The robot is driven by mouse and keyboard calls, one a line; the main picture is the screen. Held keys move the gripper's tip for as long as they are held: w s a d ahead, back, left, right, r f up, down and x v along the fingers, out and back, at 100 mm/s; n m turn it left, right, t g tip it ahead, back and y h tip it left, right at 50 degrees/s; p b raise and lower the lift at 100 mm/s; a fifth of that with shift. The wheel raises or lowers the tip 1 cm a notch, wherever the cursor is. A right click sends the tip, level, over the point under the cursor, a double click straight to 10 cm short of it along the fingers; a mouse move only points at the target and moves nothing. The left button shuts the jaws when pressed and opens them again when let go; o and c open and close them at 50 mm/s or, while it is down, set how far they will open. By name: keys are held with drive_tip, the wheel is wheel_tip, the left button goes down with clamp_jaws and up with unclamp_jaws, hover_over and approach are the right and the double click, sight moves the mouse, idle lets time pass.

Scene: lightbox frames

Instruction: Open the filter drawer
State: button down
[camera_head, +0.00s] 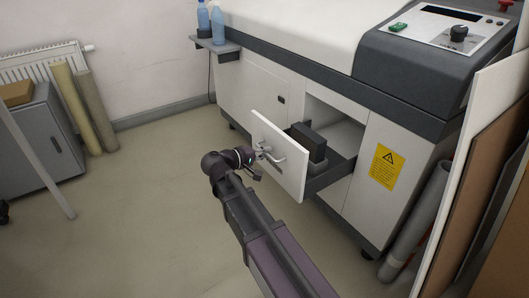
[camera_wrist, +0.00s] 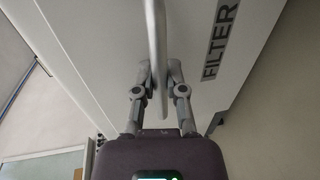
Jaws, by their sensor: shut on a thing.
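The filter drawer (camera_head: 290,168) stands pulled out of the white machine, with a dark box-shaped filter unit (camera_head: 308,141) showing inside behind its white front. My gripper (camera_head: 261,157) is at the drawer front and shut on the drawer handle (camera_head: 272,155). In the wrist view the handle (camera_wrist: 155,45) runs as a grey bar between the two fingers of my gripper (camera_wrist: 155,75). The drawer front (camera_wrist: 195,95) fills much of that view and bears the word FILTER. The back of the drawer is partly hidden inside the cabinet.
The machine cabinet (camera_head: 385,155) stands right of the drawer with a yellow warning label. Boards (camera_head: 480,170) and a grey tube (camera_head: 418,225) lean at its right end. A grey cabinet (camera_head: 40,145) and rolls (camera_head: 90,105) stand at left. The floor (camera_head: 150,215) left of my arm is clear.

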drive_tip(key=shift+s+d, duration=0.15)
drive_tip(key=shift+d, duration=0.1)
drive_tip(key=c, duration=0.7)
unclamp_jaws()
drive_tip(key=shift+w, duration=0.2)
